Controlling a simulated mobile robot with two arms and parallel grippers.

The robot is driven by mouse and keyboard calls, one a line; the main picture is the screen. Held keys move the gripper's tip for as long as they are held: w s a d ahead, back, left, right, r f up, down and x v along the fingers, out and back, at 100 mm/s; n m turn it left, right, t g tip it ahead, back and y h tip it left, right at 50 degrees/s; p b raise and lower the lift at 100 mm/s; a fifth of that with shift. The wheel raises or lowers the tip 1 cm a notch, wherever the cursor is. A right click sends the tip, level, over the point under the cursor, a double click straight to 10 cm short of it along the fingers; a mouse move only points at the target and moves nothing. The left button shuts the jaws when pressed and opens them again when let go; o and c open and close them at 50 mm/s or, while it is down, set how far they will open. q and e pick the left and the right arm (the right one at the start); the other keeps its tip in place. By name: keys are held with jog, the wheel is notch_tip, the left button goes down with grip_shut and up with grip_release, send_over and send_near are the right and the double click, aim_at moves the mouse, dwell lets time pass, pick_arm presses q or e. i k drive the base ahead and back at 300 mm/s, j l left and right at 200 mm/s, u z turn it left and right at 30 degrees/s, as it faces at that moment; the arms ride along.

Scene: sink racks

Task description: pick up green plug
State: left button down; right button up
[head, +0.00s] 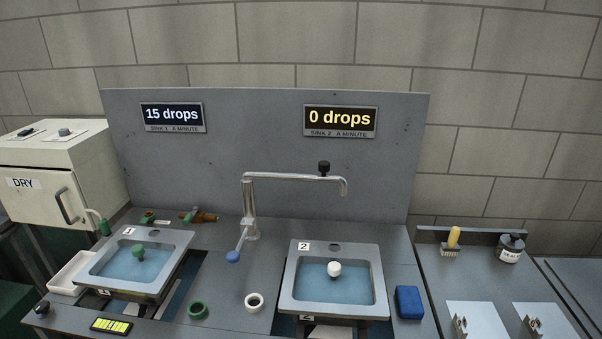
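The green plug (139,249) stands up out of the bluish water in sink 1 (176,262), at the left of the bench. Its lower part is hard to make out in the water. A similar white plug (334,268) stands in the water of sink 2 (377,290), right of centre. Neither of my grippers is in the head view.
A green ring (198,310) and a white ring (254,302) lie on the bench between the sinks. A tap (250,205) with a blue-tipped lever rises behind them. A blue sponge-like block (408,302) lies right of sink 2. Signs read "15 drops" (172,115) and "0 drops" (340,119).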

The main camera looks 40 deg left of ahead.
aim_at(137, 250)
jog(key=u, duration=2.25)
